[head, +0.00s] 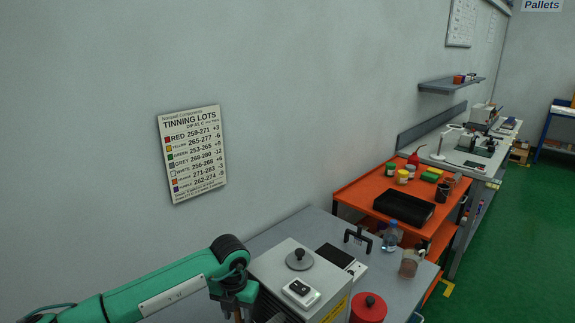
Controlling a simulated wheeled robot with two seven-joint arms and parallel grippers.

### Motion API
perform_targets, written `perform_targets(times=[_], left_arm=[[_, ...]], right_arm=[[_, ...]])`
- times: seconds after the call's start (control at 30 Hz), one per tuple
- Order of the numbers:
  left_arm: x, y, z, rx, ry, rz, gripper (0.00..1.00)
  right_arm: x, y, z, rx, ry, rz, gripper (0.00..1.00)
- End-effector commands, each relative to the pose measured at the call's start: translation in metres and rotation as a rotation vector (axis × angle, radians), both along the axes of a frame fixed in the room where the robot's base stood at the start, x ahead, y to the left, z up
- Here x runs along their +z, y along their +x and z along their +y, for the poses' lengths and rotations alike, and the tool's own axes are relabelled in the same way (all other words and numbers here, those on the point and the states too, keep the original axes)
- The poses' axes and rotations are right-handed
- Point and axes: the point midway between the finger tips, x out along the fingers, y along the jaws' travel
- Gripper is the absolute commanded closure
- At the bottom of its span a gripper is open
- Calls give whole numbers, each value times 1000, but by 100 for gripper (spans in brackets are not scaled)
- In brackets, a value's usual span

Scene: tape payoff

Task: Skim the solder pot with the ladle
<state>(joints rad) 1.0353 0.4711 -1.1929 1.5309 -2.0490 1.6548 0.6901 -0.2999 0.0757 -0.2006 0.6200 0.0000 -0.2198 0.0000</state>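My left arm comes in from the lower left, and my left gripper (236,297) points down at the left side of a pale box-shaped unit (280,262). A thin brownish piece shows just below the gripper, cut off by the picture edge; I cannot tell whether it is held. The unit has a round lid with a dark knob (299,259), a small white panel with dark controls (301,292) and a yellow label on its side. It may be the solder pot, but no molten surface shows. I cannot make out a ladle. My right gripper is not in view.
A red round container (369,307) stands right of the unit. Behind are a dark flat plate (334,256), a black stand (358,239), a bottle (391,238) and a brownish jar (410,263). An orange cart (362,190) holds a black tray (404,208). A tinning-lots sign (192,154) hangs on the wall.

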Motion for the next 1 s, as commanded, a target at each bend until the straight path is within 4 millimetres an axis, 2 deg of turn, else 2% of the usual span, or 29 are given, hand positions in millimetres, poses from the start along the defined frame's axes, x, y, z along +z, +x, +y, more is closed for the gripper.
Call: perform_targets(times=[0.17, 0.3, 0.37, 0.6, 1.0], left_arm=[[1, 0, 0, 0, 0, 0, 62], [1, 0, 0, 0, 0, 0, 89], [1, 0, 0, 0, 0, 0, 99], [4, 0, 0, 0, 0, -1, 99], [27, 0, 0, 1, 0, 0, 99]], right_arm=[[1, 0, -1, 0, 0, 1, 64], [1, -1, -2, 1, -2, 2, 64], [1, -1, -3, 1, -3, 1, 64], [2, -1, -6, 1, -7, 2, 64], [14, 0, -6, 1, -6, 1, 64]])
